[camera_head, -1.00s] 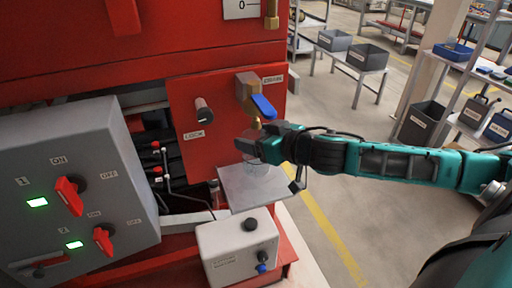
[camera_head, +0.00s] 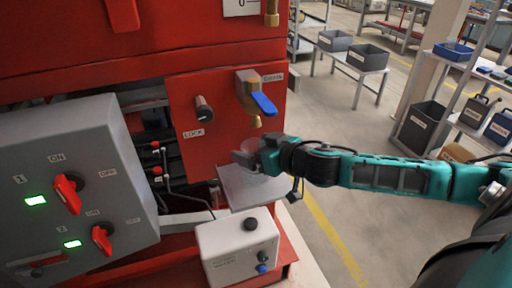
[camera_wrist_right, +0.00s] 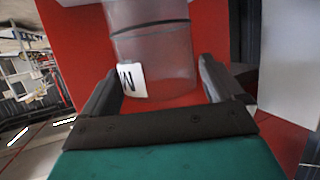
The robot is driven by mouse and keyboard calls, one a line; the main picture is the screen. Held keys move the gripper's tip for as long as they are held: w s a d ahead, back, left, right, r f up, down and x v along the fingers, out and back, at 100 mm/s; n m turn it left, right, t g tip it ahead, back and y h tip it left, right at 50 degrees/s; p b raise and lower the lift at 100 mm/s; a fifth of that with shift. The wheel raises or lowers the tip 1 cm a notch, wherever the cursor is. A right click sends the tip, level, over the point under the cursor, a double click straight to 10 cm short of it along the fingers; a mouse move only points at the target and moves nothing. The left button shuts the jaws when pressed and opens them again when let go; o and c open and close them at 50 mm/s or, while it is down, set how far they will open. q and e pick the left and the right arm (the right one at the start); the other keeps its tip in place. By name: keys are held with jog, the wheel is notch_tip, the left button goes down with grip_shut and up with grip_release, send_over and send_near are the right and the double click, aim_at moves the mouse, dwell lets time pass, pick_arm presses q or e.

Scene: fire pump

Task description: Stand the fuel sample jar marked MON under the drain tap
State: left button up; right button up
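The clear jar (camera_wrist_right: 155,55) stands between the fingers of my right gripper (camera_wrist_right: 160,80) in the right wrist view. Its white label shows an "M"; the rest is turned out of sight. In the head view the jar (camera_head: 252,147) is faint and partly hidden by my right gripper (camera_head: 252,160), which is shut on it. The brass drain tap (camera_head: 247,92) with a blue lever (camera_head: 263,104) is on the red panel, its spout just above the jar. A grey shelf plate (camera_head: 240,195) lies below; I cannot tell whether the jar touches it. My left gripper is out of view.
A white box (camera_head: 235,255) with knobs stands in front of the plate. A grey control panel (camera_head: 75,190) with red switches is at the left. Open floor lies to the right.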

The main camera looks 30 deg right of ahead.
jog(key=shift+o, duration=0.2)
jog(key=shift+r, duration=0.2)
jog(key=shift+s+d, duration=0.15)
jog(key=shift+s, duration=0.4)
jog(key=shift+p+v, duration=1.65)
jog(key=shift+v, duration=3.75)
notch_tip(320, 180, down, 5)
jog(key=s+d+h, duration=0.1)
jog(key=s+d, duration=0.1)
notch_tip(320, 180, down, 8)
jog(key=s+a+g, duration=0.2)
jog(key=s+a+f, duration=0.1)
jog(key=a+f, duration=0.3)
jog(key=a, duration=0.3)
jog(key=s+a+f+g, duration=0.1)
jog(key=a+f, duration=0.3)
jog(key=a, duration=0.3)
jog(key=shift+s+a+n+y, duration=0.2)
jog(key=shift+s+n+y, duration=0.05)
jog(key=shift+n+y, duration=0.15)
